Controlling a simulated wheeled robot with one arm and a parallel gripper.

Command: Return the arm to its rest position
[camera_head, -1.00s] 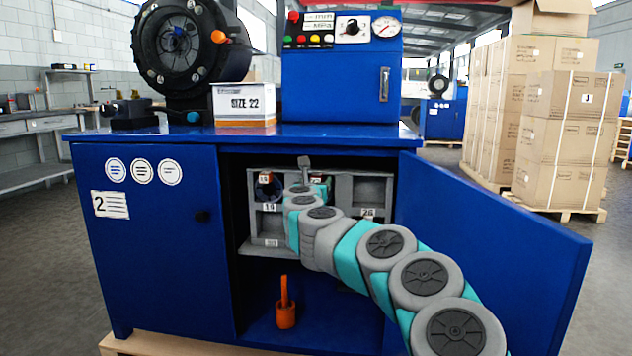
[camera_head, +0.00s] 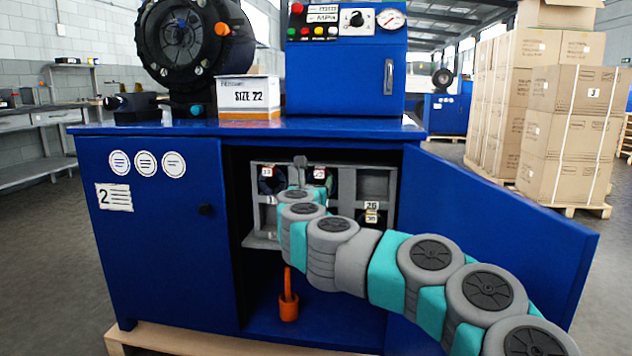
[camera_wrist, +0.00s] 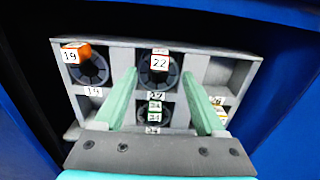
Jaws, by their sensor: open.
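My arm (camera_head: 345,255) reaches from the lower right into the open cabinet, and its end is in front of the grey rack (camera_head: 348,184). In the wrist view my gripper (camera_wrist: 166,82) is open, with its two teal fingers apart and nothing held between them. Past the fingers the grey rack (camera_wrist: 123,57) shows with a die marked 22 (camera_wrist: 158,72) in an upper compartment and a die marked 19 (camera_wrist: 88,66) at upper left. A label 24 (camera_wrist: 154,107) shows below, between the fingers. The right compartments are partly hidden by the right finger.
The blue cabinet door (camera_head: 500,215) stands open on the right, close to my arm. An orange tool (camera_head: 288,303) stands on the cabinet floor below the arm. The box marked SIZE 22 (camera_head: 248,97) and the crimper head (camera_head: 183,40) are on top. Stacked cartons (camera_head: 570,120) stand at right.

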